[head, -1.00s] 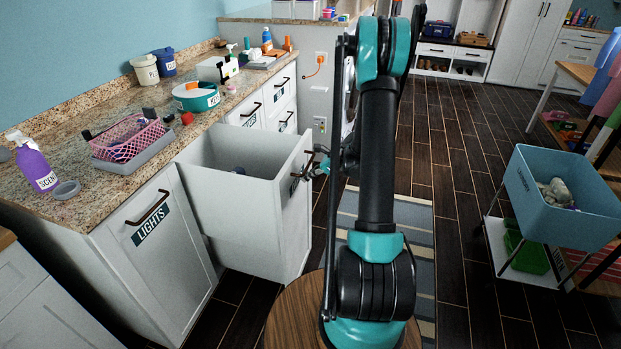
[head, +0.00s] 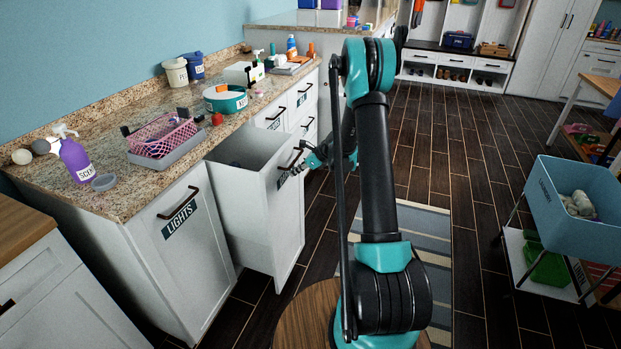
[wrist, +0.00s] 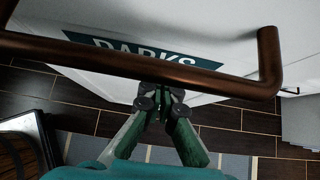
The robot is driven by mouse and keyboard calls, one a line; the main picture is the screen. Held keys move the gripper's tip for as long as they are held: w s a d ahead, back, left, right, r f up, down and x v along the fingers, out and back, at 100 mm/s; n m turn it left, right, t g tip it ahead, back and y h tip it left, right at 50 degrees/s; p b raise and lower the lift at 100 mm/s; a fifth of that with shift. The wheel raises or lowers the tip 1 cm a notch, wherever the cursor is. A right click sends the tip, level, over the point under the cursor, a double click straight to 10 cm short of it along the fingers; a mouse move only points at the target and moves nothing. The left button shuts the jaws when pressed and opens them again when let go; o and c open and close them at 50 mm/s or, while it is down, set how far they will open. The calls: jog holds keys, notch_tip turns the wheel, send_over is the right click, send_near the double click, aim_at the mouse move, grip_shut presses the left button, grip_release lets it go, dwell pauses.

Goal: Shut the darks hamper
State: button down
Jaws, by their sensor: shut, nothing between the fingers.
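The darks hamper (head: 258,215) is a white pull-out bin under the counter, still standing partly out, with its open top showing. Its front carries a bronze bar handle (head: 291,157) and a dark label. In the wrist view the handle (wrist: 130,62) crosses in front of the "DARKS" label (wrist: 150,52) and hides part of it. My gripper (head: 296,170) is at the hamper's front by the handle. In the wrist view the gripper (wrist: 160,96) is shut and empty, its tips just below the bar and close to the front panel. I cannot tell whether they touch it.
The closed lights hamper (head: 170,265) stands to the left of the darks hamper. Closed drawers (head: 272,119) lie beyond it. The granite counter (head: 120,190) holds a pink basket (head: 165,138) and bottles. A blue laundry bin (head: 570,205) stands at right.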

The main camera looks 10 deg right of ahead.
jog(key=w+a, duration=0.6)
jog(key=a, duration=0.4)
jog(key=w+a, duration=0.6)
jog(key=a, duration=0.5)
jog(key=shift+w+a+r, duration=0.1)
jog(key=shift+w+a, duration=0.05)
